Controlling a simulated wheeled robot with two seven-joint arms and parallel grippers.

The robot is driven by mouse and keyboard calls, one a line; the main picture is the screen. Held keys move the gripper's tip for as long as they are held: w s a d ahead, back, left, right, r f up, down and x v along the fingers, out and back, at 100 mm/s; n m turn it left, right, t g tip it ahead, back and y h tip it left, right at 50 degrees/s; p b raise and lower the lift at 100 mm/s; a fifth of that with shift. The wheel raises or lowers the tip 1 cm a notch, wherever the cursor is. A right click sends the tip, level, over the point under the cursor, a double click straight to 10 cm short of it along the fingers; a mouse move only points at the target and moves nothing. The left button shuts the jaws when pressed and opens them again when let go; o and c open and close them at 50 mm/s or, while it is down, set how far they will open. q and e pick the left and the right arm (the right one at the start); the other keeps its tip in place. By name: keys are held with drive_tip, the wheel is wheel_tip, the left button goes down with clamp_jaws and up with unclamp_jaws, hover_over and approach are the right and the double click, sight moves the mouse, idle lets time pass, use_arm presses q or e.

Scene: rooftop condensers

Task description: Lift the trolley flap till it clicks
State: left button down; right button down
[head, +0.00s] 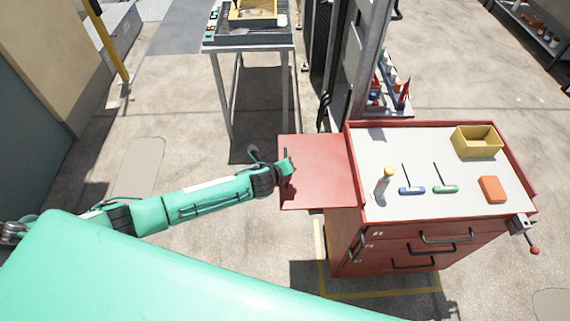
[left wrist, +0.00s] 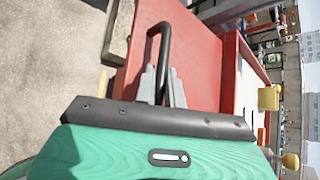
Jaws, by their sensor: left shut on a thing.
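The red trolley flap (head: 318,172) sticks out from the left side of the red trolley (head: 390,244), looking about level with its top. The flap also fills the middle of the left wrist view (left wrist: 195,58). A black bar handle (left wrist: 155,42) stands at the flap's outer edge. My left gripper (head: 284,170) is at that edge, and in the left wrist view its grey fingers (left wrist: 161,86) are closed around the handle. Whether the flap's support is latched cannot be seen. My right gripper is not in view.
On the trolley top are a yellow bin (head: 477,142), an orange block (head: 492,189), blue and green T-handled tools (head: 412,190) and a yellow-capped bottle (head: 384,181). A vise (head: 524,226) sits at the right corner.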

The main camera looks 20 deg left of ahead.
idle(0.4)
use_arm(q)
drive_tip(key=c, duration=1.5)
unclamp_jaws()
drive_tip(key=shift+d, duration=0.1)
drive_tip(key=shift+s+a+r, duration=0.15)
drive_tip(key=shift+s+a, duration=0.05)
drive_tip(key=shift+s, duration=0.25)
drive_tip(key=b+v, duration=0.2)
drive_tip(key=v, duration=1.1)
drive_tip(key=shift+w+b, duration=0.1)
drive_tip(key=shift+b, duration=0.3)
